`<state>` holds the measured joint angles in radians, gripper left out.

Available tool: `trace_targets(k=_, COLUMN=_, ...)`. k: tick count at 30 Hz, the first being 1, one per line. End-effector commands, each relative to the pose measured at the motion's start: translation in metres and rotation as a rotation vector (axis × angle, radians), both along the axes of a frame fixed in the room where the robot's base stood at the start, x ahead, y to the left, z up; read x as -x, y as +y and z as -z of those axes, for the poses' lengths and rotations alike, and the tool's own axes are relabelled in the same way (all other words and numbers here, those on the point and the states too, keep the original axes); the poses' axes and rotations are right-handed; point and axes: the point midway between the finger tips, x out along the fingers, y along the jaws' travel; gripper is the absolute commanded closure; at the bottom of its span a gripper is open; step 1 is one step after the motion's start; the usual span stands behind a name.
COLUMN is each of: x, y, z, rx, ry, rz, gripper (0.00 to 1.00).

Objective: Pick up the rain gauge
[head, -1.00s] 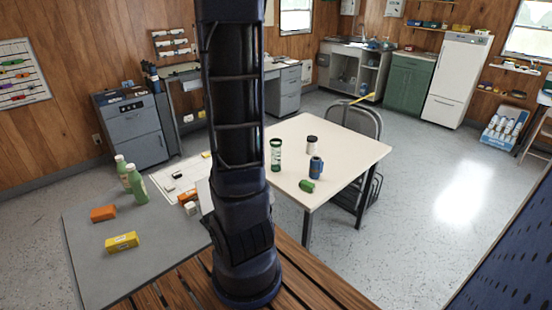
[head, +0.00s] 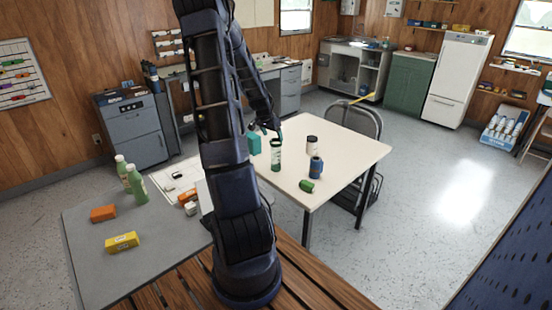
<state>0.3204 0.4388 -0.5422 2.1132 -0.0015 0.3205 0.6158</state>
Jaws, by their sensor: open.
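What looks like the rain gauge, a green and pale upright cylinder (head: 276,156), stands on the white table (head: 345,160) near its left side. My gripper (head: 268,131) is open and hangs at the top of the cylinder, slightly to its left in the picture. It appears empty; at this size I cannot tell whether its fingers touch or surround the top.
A teal container (head: 254,144) stands just left of the cylinder. A dark-lidded white jar (head: 312,146), a blue can (head: 316,168) and a small green object (head: 307,186) are to its right. A chair (head: 365,122) stands behind the table.

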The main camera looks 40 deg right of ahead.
Motion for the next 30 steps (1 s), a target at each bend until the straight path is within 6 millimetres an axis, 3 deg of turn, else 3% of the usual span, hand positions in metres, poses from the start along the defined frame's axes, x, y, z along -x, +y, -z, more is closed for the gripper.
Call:
trace_targets(k=5, x=0.0, y=-0.006, z=0.011, rx=0.002, ry=0.001, rz=0.004, gripper=0.23)
trace_targets(k=13, x=-0.002, y=-0.018, z=0.044, rx=0.0, ry=0.002, rz=0.005, gripper=0.23)
trace_targets(k=23, x=-0.007, y=-0.024, z=0.064, rx=0.0, ry=0.001, rz=0.003, gripper=0.23)
trace_targets(k=30, x=-0.012, y=-0.033, z=0.094, rx=0.0, ry=0.002, rz=0.003, gripper=0.23)
